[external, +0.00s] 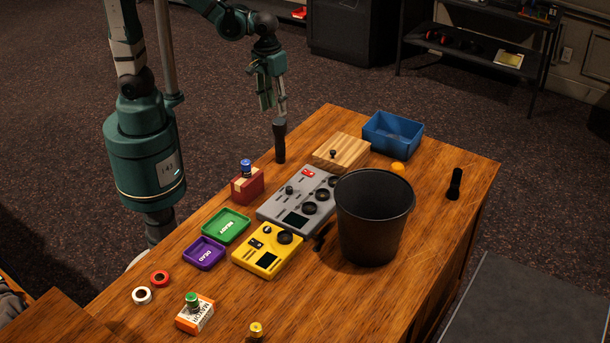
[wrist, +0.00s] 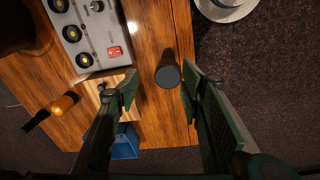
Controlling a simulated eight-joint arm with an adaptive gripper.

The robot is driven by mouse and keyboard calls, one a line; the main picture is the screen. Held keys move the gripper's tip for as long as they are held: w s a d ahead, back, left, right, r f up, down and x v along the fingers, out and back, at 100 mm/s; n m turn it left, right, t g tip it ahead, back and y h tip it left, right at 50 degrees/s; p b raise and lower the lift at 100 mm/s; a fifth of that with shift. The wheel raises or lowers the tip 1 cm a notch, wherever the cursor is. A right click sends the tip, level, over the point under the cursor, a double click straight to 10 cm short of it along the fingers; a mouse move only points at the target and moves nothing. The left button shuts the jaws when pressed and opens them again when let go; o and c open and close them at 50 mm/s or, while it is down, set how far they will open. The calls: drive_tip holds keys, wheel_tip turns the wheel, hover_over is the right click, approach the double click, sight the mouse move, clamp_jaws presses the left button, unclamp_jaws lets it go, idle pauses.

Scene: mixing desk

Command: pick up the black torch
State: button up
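A black torch (external: 279,142) stands upright near the far left edge of the wooden desk, left of the wooden block. In the wrist view its round dark end (wrist: 168,75) shows end-on, between and beyond my fingertips. My gripper (external: 282,110) points down just above this torch. Its fingers (wrist: 160,82) are apart with nothing between them that I can see held; contact with the torch is not clear. A second black torch-like cylinder (external: 454,185) stands at the desk's right side, and it also shows in the wrist view (wrist: 36,120).
The wooden block (external: 341,152) with a knob, a blue tray (external: 393,134), grey mixer (external: 297,199) and red box (external: 247,186) are nearby. A black bin (external: 373,222) stands tall mid-desk. The right desk end is mostly clear.

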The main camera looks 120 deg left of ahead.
sight(281, 142)
drive_tip(key=shift+s+a+f+n+g, duration=0.1)
drive_tip(key=shift+a+f+n+g, duration=0.05)
drive_tip(key=shift+a+f+n, duration=0.35)
drive_tip(key=shift+s+a+f+n+g, duration=0.1)
drive_tip(key=shift+a+f+n, duration=0.15)
drive_tip(key=shift+a, duration=0.4)
drive_tip(key=shift+a+f+n+g, duration=0.15)
drive_tip(key=shift+a+f+n, duration=0.25)
drive_tip(key=shift+a, duration=0.15)
drive_tip(key=shift+f+b, duration=0.55)
drive_tip(key=shift+f, duration=4.3)
drive_tip(key=shift+f, duration=0.1)
drive_tip(key=shift+f+b, duration=0.4)
drive_tip(key=shift+f, duration=2.4)
drive_tip(key=shift+c, duration=0.6)
drive_tip(key=c, duration=0.9)
